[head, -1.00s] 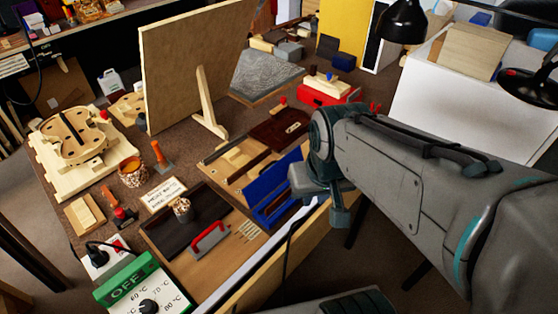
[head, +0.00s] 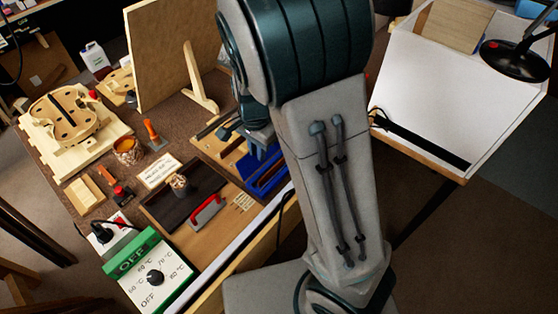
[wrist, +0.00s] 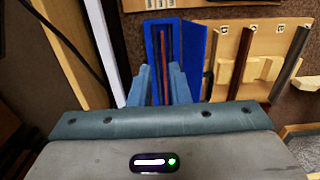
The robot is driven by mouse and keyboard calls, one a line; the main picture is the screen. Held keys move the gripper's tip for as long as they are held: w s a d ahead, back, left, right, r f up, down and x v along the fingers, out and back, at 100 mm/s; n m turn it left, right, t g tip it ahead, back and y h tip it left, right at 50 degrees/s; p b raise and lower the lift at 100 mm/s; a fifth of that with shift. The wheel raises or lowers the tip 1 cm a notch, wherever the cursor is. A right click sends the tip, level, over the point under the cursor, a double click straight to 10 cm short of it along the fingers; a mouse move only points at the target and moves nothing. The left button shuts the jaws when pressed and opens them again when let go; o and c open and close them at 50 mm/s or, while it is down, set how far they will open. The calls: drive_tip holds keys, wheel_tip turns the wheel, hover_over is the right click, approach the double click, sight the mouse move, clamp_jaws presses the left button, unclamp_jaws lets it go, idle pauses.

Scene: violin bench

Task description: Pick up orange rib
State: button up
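A thin orange-brown strip, which looks like the orange rib (wrist: 162,42), lies lengthwise in an open blue case (wrist: 152,27) in the wrist view. The blue case also shows in the head view (head: 268,177), partly behind my arm; I cannot make out the rib there. My gripper (wrist: 159,72) points at the case, its two blue-grey fingers apart. The strip runs between the fingers in the picture, with nothing visibly gripped. The height of the fingertips above it is unclear.
A wooden rack (wrist: 268,37) with dark strips stands right of the case. A green control box (head: 150,270), a red-handled tool (head: 207,211) and a violin form (head: 65,120) are on the bench to the left. A tall board (head: 165,55) stands behind.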

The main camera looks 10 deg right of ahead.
drive_tip(key=b, duration=0.1)
hover_over(260, 180)
wheel_tip(260, 180, down, 8)
drive_tip(key=shift+f, duration=3)
clamp_jaws()
